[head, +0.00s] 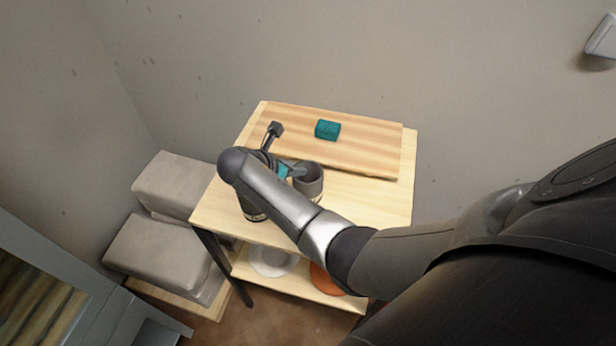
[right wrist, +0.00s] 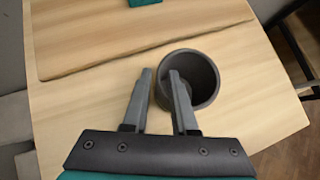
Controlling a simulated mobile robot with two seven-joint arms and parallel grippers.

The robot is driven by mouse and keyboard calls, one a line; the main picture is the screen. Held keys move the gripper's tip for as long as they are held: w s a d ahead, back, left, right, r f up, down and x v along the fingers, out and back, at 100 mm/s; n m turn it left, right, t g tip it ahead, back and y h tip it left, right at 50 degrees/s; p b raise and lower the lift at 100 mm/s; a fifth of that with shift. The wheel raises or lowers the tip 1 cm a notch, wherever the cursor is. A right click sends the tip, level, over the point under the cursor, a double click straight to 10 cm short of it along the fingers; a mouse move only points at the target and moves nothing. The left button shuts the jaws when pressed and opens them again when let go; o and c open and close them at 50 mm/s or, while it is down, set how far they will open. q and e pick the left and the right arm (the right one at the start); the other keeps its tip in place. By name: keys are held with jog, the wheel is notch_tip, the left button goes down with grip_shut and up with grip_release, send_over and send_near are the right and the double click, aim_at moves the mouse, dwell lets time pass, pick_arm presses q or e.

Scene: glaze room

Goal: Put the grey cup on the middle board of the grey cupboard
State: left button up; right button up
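The grey cup (head: 315,186) stands upright on the upper top of a light wooden table (head: 368,205); it also shows in the right wrist view (right wrist: 206,68). My right gripper (head: 296,168) is at the cup's left side. In the right wrist view its fingers (right wrist: 160,72) are apart, with the cup's left wall between them: one finger is outside, the other over the cup's mouth. Whether they touch the wall I cannot tell. A grey cupboard-like piece (head: 100,310) with a wooden inside shows only partly at lower left; its boards cannot be told apart. My left gripper is out of view.
A wooden board (head: 365,150) with a teal block (head: 328,130) lies at the table's back. A dark jar (head: 250,208) is partly hidden by my arm. The lower shelf holds a white dish (head: 272,263) and an orange one (head: 324,281). Grey blocks (head: 150,255) are stacked at left.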

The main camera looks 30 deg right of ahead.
grip_shut()
dwell(1.0)
